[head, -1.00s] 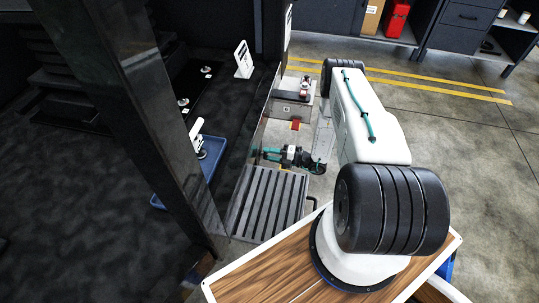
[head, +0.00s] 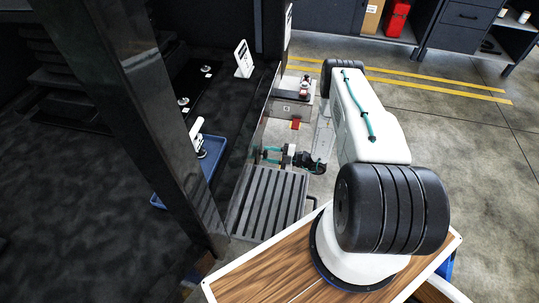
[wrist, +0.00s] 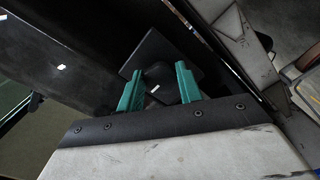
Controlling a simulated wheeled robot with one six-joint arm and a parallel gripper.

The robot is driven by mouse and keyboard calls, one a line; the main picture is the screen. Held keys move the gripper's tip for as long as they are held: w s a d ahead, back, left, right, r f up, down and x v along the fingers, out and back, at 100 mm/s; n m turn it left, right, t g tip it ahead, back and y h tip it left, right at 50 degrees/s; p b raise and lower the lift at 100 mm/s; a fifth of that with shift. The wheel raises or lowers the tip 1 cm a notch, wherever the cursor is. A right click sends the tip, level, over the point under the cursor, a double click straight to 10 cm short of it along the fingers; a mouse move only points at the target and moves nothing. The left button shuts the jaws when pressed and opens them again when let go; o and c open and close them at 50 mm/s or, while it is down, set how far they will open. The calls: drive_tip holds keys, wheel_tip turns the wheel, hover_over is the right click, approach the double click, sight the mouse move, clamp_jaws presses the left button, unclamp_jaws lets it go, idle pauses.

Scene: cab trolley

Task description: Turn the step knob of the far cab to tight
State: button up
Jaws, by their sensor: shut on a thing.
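In the wrist view, my gripper (wrist: 159,84) has its two green fingers on either side of a dark round knob (wrist: 158,72). The knob sits in front of a dark square plate (wrist: 151,48). A small white mark shows low between the fingers. The gripper is shut on the knob. In the head view, my gripper (head: 263,155) reaches left to the dark cab side, just beyond a ribbed grey step (head: 268,205). The knob is too small and dark to make out there, and its setting cannot be read.
A grey unit (head: 292,110) with a red block (head: 295,125) stands beyond the gripper. A blue tray (head: 212,158) lies inside the cab at left. A dark post (head: 130,110) crosses the left side. Open floor (head: 460,125) lies to the right.

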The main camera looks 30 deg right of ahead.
idle(0.3)
drive_tip(key=o, duration=1)
drive_tip(key=v, duration=0.8)
